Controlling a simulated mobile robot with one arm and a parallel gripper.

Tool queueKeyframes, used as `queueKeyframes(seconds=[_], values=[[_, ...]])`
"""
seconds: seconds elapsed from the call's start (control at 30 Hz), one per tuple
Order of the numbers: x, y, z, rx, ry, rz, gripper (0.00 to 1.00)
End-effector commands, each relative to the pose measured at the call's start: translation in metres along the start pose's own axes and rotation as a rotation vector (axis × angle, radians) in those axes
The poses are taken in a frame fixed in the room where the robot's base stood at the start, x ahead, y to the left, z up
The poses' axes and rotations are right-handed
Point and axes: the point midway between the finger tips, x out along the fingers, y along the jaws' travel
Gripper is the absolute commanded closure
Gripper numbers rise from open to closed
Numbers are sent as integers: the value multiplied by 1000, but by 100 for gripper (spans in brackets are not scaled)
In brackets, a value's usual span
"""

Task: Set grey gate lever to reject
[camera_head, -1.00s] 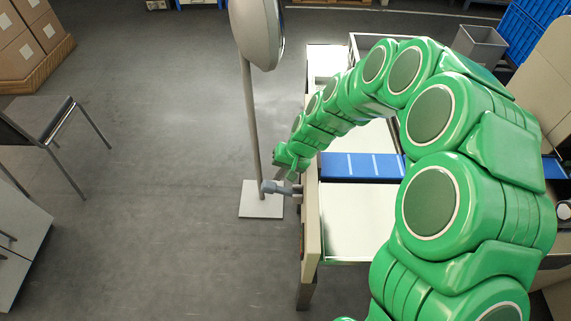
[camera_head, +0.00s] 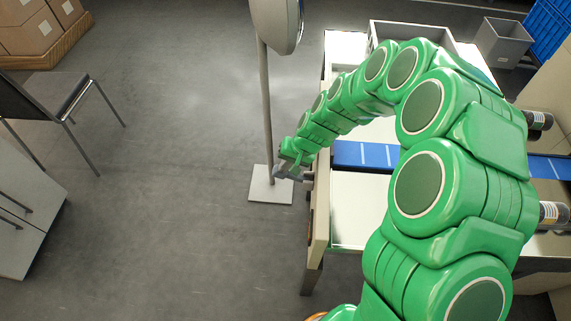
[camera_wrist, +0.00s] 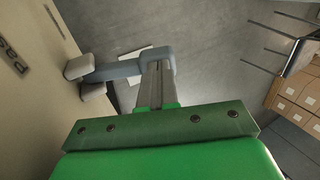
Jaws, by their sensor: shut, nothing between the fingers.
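The grey gate lever (camera_head: 283,173) sticks out to the left from the beige side panel (camera_head: 319,213) of the machine in the head view. In the wrist view the lever (camera_wrist: 122,70) runs from its mount by the panel to a blocky free end. My gripper (camera_head: 287,163) is shut and empty at the lever's free end. In the wrist view its fingers (camera_wrist: 156,80) overlap that end; whether they touch it I cannot tell. Dark lettering (camera_wrist: 12,55) on the panel is cut off and not clearly readable.
A grey pole with a square base plate (camera_head: 262,190) stands just left of the lever. A blue belt strip (camera_head: 365,155) crosses the machine. A chair (camera_head: 60,95) and a cabinet (camera_head: 25,225) stand left. The floor between is clear.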

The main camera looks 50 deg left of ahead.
Motion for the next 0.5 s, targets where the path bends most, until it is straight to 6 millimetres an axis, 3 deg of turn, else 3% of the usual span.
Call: queueKeyframes(seconds=[0.5], values=[[15,-5,1,-3,-2,135,100]])
